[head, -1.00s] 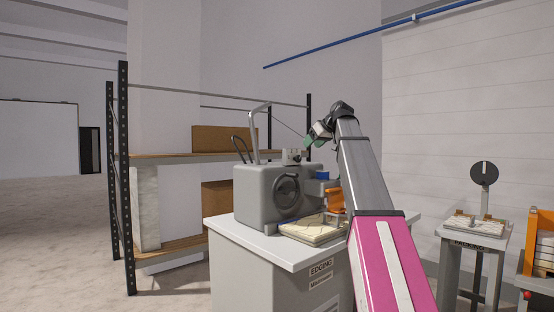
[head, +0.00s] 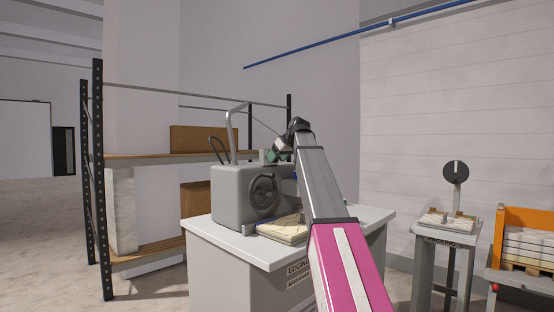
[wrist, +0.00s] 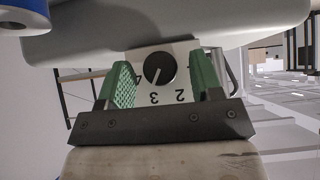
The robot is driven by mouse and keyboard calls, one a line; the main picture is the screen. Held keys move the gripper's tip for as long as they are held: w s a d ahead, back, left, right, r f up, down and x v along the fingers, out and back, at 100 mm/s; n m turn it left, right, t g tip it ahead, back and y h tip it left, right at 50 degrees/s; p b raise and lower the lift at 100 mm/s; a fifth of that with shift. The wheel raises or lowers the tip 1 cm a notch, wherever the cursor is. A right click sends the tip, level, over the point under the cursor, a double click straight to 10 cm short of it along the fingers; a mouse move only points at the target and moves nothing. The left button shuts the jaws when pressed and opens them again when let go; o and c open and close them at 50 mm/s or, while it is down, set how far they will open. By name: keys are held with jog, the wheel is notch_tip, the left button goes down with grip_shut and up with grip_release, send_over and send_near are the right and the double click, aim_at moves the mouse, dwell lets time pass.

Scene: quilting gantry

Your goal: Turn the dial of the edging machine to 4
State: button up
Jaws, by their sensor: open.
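The grey edging machine (head: 226,196) stands on a light table. Its dial (wrist: 160,69) is a round black knob with a white pointer line on a white plate. The pointer aims down and slightly left, close to the 3. The 2 is to the right of the 3; a 4 at the left is partly hidden by a finger. My gripper (wrist: 160,62) is open, its green fingers at the left and right of the dial with gaps showing. In the head view my gripper (head: 274,156) is at the machine's top right, and the dial is hidden there.
A cream padded piece (head: 283,231) lies on the table before the machine. A curved grey bar (head: 230,125) rises behind it.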

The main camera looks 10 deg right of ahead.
jog(key=shift+w+a+f, duration=0.1)
jog(key=shift+f, duration=0.05)
jog(key=c, duration=0.9)
jog(key=shift+y, duration=0.3)
jog(key=m+g+y, duration=0.1)
jog(key=y, duration=0.1)
jog(key=m+g+y, duration=0.2)
jog(key=y, duration=0.1)
jog(key=shift+w+d+f+m+y, duration=0.1)
jog(key=shift+w+d+m+y, duration=0.1)
jog(key=shift+d+m+y, duration=0.15)
